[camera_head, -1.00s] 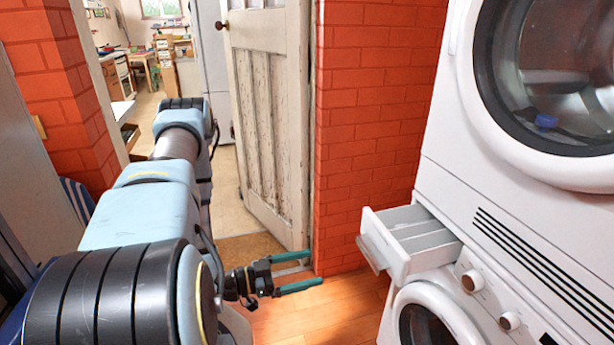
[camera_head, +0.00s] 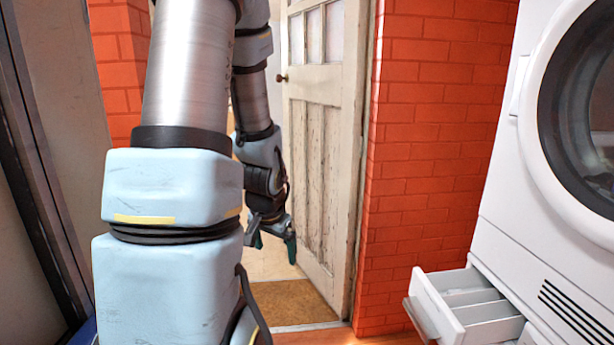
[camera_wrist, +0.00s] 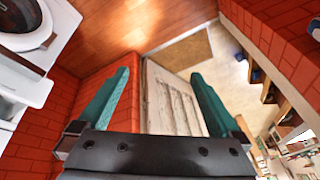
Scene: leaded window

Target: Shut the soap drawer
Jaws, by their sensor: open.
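The soap drawer (camera_head: 466,305) is a white drawer with compartments, pulled out of the white washing machine at the lower right of the head view. Its front with a grey handle faces left. My gripper (camera_head: 270,240) is left of the drawer and higher, in front of the open doorway, pointing down and clear of everything. In the wrist view its two green fingers (camera_wrist: 160,105) are spread wide with nothing between them. The drawer is hard to make out in the wrist view; part of the white machine (camera_wrist: 15,85) shows at the left edge.
A worn white door (camera_head: 318,150) stands open behind my gripper. A red brick wall (camera_head: 425,150) lies between the door and the machines. A dryer with a round glass door (camera_head: 590,130) is above the drawer. A brown mat (camera_head: 290,302) lies on the floor.

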